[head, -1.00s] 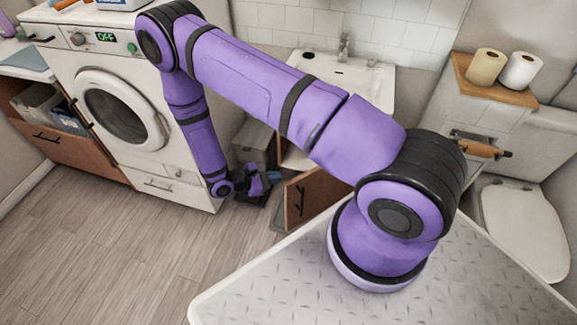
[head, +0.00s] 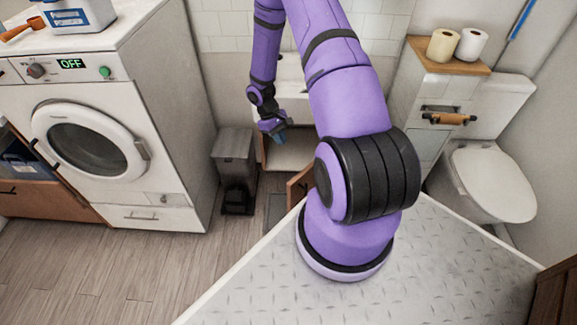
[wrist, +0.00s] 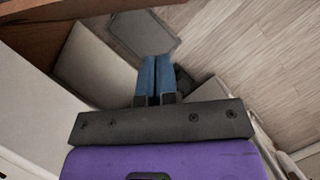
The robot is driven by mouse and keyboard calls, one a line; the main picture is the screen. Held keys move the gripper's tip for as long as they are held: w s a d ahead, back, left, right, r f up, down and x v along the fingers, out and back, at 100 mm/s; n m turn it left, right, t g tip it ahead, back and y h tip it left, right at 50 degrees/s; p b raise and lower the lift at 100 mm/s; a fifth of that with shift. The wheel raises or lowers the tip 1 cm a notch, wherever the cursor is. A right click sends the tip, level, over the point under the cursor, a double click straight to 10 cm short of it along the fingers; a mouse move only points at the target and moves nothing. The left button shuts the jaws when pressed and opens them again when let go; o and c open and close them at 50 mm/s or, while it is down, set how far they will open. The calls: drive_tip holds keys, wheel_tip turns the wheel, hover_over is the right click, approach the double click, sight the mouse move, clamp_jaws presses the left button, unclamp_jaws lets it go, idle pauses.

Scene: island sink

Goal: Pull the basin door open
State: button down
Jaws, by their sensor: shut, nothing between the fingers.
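The basin door (head: 300,186) is a brown wooden panel standing swung open at the right of the cabinet under the sink, partly hidden by my arm and base. The pale cabinet interior (head: 290,152) shows beside it. My gripper (head: 279,137) is in front of the cabinet opening, above and left of the door, apparently apart from it. In the wrist view, my gripper's blue fingers (wrist: 155,78) are together with nothing between them. Brown wood (wrist: 60,28) crosses the upper left there; I cannot tell whether it is the door.
A grey bin (head: 235,158) stands left of the cabinet, beside the washing machine (head: 95,140). A grey mat (head: 275,208) lies on the floor before the cabinet. The toilet (head: 490,180) is at the right. The wooden floor (head: 130,260) at lower left is clear.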

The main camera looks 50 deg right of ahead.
drive_tip(key=s+d+f, duration=0.1)
drive_tip(key=s+f, duration=0.6)
drive_tip(key=f, duration=0.1)
drive_tip(key=shift+s+f+m+t, duration=0.25)
drive_tip(key=shift+f+m+t, duration=0.05)
drive_tip(key=shift+f+m, duration=0.1)
drive_tip(key=shift+d, duration=0.1)
idle(0.4)
